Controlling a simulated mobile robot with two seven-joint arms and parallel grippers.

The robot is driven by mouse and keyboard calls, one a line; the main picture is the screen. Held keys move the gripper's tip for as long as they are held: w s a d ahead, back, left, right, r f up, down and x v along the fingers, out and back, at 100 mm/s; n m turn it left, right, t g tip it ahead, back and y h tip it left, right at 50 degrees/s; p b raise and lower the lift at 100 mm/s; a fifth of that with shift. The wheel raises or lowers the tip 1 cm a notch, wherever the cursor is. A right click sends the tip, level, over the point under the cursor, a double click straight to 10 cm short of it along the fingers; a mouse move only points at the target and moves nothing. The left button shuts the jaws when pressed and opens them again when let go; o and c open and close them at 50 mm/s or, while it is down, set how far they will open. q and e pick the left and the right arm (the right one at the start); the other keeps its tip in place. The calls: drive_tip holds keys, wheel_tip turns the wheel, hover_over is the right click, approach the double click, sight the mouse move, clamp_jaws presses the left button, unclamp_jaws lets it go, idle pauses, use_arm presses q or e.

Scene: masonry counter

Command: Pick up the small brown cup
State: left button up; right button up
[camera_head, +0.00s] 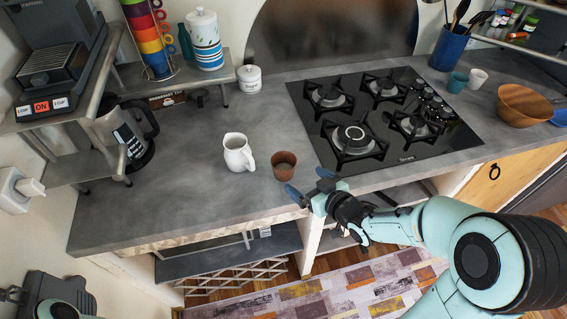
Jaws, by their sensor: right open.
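The small brown cup (284,165) stands upright on the grey counter (200,190), near its front edge and left of the stove. My right gripper (309,184) is open, with its blue fingers spread. It is just in front of the cup and slightly to its right, at the counter's front edge. Nothing is between the fingers, and they appear apart from the cup.
A white pitcher (238,152) stands close to the left of the cup. A black gas stove (400,150) lies to the right. A lidded white jar (249,78) stands behind. The counter's front left is clear.

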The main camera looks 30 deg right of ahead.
approach(279, 164)
drive_tip(key=shift+w+d+f+p, duration=0.1)
drive_tip(key=shift+w+d+p, duration=0.1)
drive_tip(key=shift+w+p, duration=0.3)
drive_tip(key=shift+w+f, duration=0.1)
drive_tip(key=shift+w, duration=0.25)
drive_tip(key=shift+a+f+x, duration=0.1)
drive_tip(key=shift+a+x, duration=0.05)
drive_tip(key=shift+x, duration=1.3)
drive_tip(key=shift+a+f+x, duration=0.1)
drive_tip(key=shift+f+x, duration=0.05)
drive_tip(key=shift+x, duration=1.25)
use_arm(q)
drive_tip(key=w+r, duration=0.2)
drive_tip(key=shift+w+r, duration=0.1)
drive_tip(key=shift+r, duration=0.25)
use_arm(e)
drive_tip(key=shift+s, duration=0.15)
drive_tip(key=c, duration=1.1)
drive_tip(key=shift+r, duration=0.15)
